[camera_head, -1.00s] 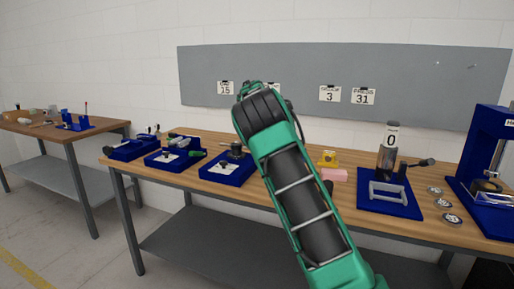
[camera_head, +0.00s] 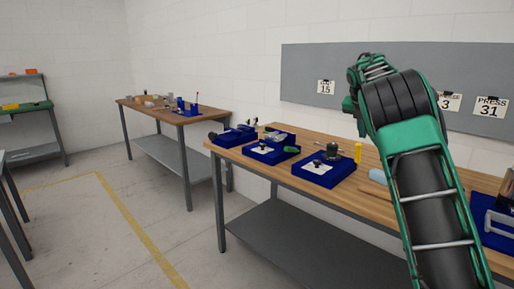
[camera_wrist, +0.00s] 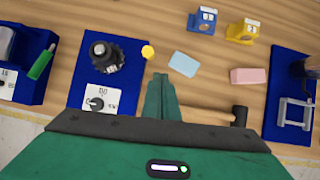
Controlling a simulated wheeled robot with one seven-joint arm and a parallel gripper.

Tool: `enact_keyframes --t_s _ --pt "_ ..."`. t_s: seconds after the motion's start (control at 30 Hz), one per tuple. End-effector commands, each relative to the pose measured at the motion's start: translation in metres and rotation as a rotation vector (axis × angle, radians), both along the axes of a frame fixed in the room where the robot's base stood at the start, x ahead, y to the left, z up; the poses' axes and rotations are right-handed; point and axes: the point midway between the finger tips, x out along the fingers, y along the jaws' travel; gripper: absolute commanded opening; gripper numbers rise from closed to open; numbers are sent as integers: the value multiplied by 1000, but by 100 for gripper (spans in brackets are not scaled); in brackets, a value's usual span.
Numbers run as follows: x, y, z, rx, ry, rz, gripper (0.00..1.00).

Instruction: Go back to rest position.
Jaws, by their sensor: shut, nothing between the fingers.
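My gripper (camera_wrist: 160,92) shows in the wrist view at the lower middle, its green fingers together with nothing between them. It points down over the wooden workbench (camera_wrist: 150,22). In the head view my green and black arm rises at the right over the same workbench (camera_head: 345,189), and the gripper itself is mostly hidden behind the arm.
Blue trays (camera_head: 325,172) with small fixtures line the bench.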

Motion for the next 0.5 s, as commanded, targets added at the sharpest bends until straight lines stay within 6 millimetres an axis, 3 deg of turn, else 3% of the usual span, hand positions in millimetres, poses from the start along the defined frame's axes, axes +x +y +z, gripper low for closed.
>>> enact_keyframes --t_s 0.2,0.33,0.5 --pt "-89 -42 0 274 -107 -463 0" --pt "-148 -51 -9 428 -154 -762 0" --pt "-227 -47 -24 591 -195 -1149 0"
